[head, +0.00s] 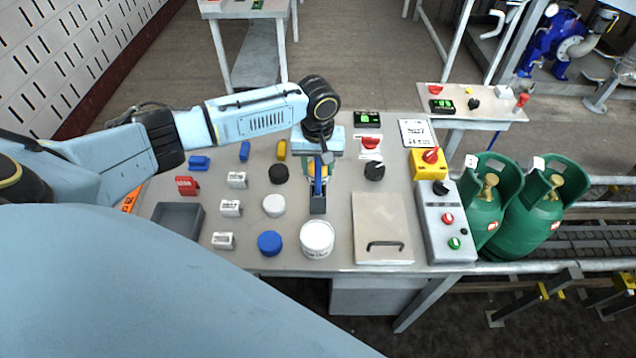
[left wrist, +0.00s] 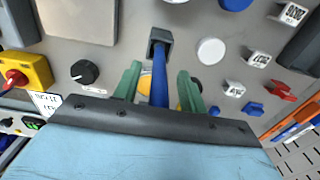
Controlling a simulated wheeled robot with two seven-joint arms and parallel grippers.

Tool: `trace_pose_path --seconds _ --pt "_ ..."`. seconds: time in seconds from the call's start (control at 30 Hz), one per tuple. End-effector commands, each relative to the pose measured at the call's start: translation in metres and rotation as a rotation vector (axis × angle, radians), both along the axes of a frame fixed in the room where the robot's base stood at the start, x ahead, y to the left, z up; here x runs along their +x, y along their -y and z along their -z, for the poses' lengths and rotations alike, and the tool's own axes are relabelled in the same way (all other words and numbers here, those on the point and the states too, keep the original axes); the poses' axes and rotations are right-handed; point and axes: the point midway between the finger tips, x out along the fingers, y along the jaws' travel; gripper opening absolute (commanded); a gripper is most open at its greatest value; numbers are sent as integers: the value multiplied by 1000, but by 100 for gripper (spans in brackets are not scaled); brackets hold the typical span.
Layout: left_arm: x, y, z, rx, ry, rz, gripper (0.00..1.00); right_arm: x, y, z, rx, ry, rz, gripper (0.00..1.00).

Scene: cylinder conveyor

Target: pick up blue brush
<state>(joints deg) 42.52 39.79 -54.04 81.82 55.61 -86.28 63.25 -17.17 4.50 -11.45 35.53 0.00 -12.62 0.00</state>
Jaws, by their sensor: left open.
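In the left wrist view the brush (left wrist: 159,82) runs between the two green fingers, block end beyond the tips. My left gripper (head: 318,170) is open, with a gap on each side of the handle in the left wrist view (left wrist: 158,78). Part of the handle is hidden under the gripper in the head view. My right gripper is not in view.
A white tub (head: 317,238) stands just in front of the brush, with a blue cylinder (head: 270,243) left of it. A handled plate (head: 383,225) lies to the right. Black (head: 279,174) and white (head: 274,205) cylinders stand left.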

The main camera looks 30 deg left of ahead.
Motion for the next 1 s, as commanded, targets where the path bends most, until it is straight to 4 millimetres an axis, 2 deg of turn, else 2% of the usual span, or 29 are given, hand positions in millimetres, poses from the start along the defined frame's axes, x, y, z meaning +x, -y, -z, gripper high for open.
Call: trace_pose_path --seconds 0.17,0.4,0.5,0.77,0.87,1.0 --pt "0 0 0 0 0 1 42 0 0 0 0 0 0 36" --pt "0 0 0 -1 1 1 10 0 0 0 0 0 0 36" --pt "0 0 0 -1 1 1 0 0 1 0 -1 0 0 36" --pt "0 1 -2 0 1 1 0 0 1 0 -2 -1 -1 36" --pt "1 1 -10 -2 3 1 0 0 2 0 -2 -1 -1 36" --pt "2 1 -36 -3 5 2 0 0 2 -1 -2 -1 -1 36"
